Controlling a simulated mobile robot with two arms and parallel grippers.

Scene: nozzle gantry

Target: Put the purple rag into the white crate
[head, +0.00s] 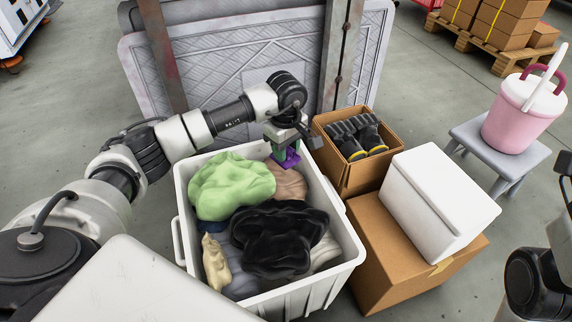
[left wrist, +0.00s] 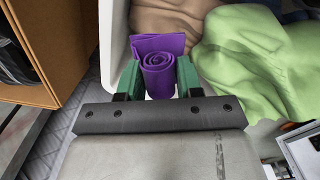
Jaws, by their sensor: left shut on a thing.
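The purple rag (head: 290,159) is a small roll held between the green fingers of my left gripper (head: 287,150). It hangs over the far right corner of the white crate (head: 341,230). In the left wrist view the rolled rag (left wrist: 158,72) sits between the two green fingertips (left wrist: 158,80), with the crate's wall (left wrist: 113,35) beside it. A brown cloth (head: 290,182) lies in the crate just below the rag. I cannot tell whether the rag touches it. Only parts of my right arm show at the right edge; its gripper does not show.
The crate also holds a green cloth (head: 230,187), a black cloth (head: 275,240) and a cream one (head: 214,262). A cardboard box (head: 372,178) with dark gloves or boots stands right of the crate. A white box (head: 440,200) rests on another carton (head: 385,255). Grey padded panels (head: 225,60) stand behind.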

